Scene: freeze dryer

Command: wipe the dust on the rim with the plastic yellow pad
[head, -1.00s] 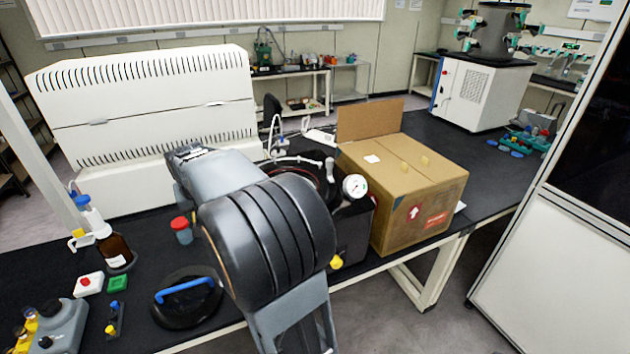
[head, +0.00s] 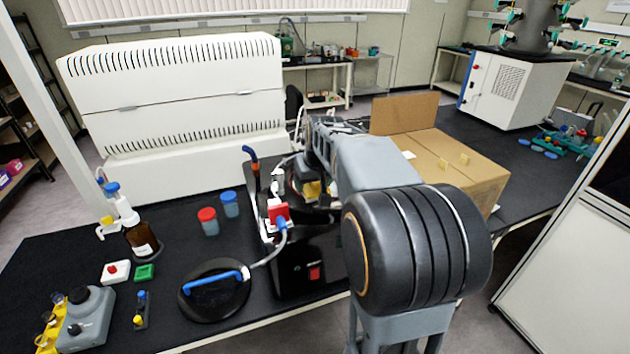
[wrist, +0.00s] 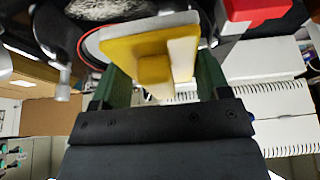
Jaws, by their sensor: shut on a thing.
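The yellow pad (wrist: 150,52), with a pale grey-white face, is held between the green fingers of my gripper (wrist: 155,78) in the wrist view. In the head view a bit of the yellow pad (head: 312,188) shows below my gripper, over the top of the black freeze dryer unit (head: 305,262). The rim (wrist: 88,40), dark with a red edge, lies right by the pad in the wrist view. Whether the pad touches the rim I cannot tell. My arm hides most of the rim in the head view, and I cannot make out dust.
A red valve part (head: 278,213) with a hose stands close to the left of my gripper. The black lid (head: 214,305) with a blue handle lies on the table. A cardboard box (head: 460,172) stands right of my arm. Red-capped (head: 208,222) and blue-capped (head: 230,204) jars stand left.

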